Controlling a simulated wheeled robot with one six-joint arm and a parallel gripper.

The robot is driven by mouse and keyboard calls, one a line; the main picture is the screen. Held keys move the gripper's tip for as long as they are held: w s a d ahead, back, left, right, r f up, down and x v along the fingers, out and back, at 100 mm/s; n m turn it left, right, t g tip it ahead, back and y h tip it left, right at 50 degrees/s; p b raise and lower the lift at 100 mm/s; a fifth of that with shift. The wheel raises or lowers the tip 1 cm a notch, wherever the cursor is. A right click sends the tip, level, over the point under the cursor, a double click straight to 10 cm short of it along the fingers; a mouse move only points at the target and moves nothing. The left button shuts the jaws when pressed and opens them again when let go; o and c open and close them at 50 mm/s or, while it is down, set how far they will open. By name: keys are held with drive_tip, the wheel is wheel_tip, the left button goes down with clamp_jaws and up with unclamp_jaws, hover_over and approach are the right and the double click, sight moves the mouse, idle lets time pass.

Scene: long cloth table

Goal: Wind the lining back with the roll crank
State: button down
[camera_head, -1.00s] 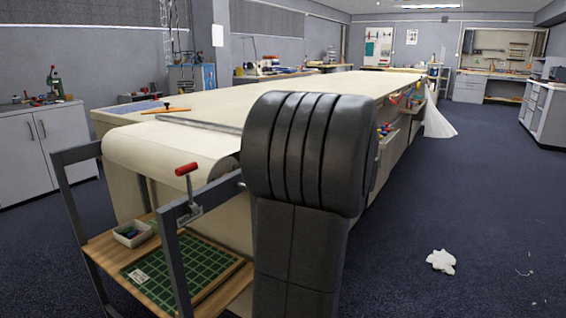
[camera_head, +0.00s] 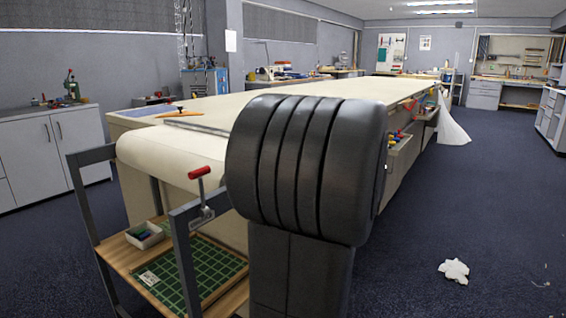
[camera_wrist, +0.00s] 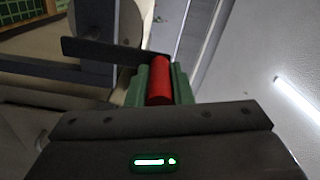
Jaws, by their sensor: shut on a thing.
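My gripper (camera_wrist: 160,88) is shut on a red handle (camera_wrist: 160,72) between its green fingers in the wrist view. A flat dark crank arm (camera_wrist: 100,50) runs from beside this handle across a pale round roll end (camera_wrist: 118,22). In the head view the roll of cream lining (camera_head: 165,158) lies across the table's near end.
The stand's wooden shelf (camera_head: 125,258) holds a small white tray (camera_head: 145,236) and a green grid mat (camera_head: 190,275). A metal bar (camera_head: 190,128) and an orange tool (camera_head: 178,113) lie on the table. White scrap (camera_head: 453,270) lies on the open floor at right.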

drive_tip(key=c, duration=1.3)
unclamp_jaws()
drive_tip(key=p+v, duration=0.3)
drive_tip(key=v, duration=1)
drive_tip(key=shift+s+d, duration=0.3)
drive_tip(key=shift+a, duration=0.1)
drive_tip(key=b+x, duration=0.3)
drive_tip(key=x, duration=1)
drive_tip(key=shift+w+a, duration=0.25)
drive_tip(key=shift+w, duration=0.05)
